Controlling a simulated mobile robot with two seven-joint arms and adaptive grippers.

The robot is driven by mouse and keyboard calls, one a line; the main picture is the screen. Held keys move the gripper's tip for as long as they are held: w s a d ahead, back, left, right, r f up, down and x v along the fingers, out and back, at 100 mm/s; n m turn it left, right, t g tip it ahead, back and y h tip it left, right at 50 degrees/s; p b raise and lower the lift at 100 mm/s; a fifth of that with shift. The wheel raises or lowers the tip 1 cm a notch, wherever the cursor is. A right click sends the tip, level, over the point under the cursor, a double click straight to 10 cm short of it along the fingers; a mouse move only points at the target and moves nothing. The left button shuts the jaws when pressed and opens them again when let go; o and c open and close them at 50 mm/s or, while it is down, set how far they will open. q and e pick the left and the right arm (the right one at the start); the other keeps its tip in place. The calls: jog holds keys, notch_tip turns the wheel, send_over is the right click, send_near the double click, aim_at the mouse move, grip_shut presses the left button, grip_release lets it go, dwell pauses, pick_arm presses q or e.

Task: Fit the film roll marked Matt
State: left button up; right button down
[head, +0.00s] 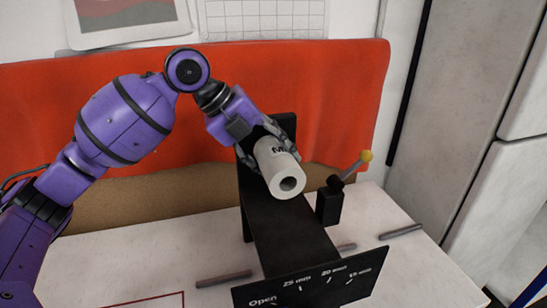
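A white film roll (272,162) hangs tilted over the black stand, its hollow end facing me. Part of a dark marking that starts with "M" shows at its upper end; the rest is hidden. My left gripper (270,138) is shut around the roll's far end. The black stand (286,238) has an upright plate behind the roll and a front panel (312,287) marked "Open", "25 mm", "20 mm" and "15 mm". A lever with a yellow knob (366,156) rises from a black block (328,203) at its right. My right gripper is out of view.
Grey rods lie on the white table (130,262), one left of the stand (223,279) and one at the right (401,230). A red outline marks the table at front left. An orange-red cloth (330,90) hangs behind. Grey cabinets (450,110) stand at the right.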

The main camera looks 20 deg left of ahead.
pick_arm(q)
jog(key=shift+w+a+r, duration=0.1)
jog(key=shift+w+a, duration=0.3)
jog(key=shift+w, duration=0.1)
jog(key=o, duration=1.6)
jog(key=shift+c, duration=0.2)
jog(key=v, duration=1.2)
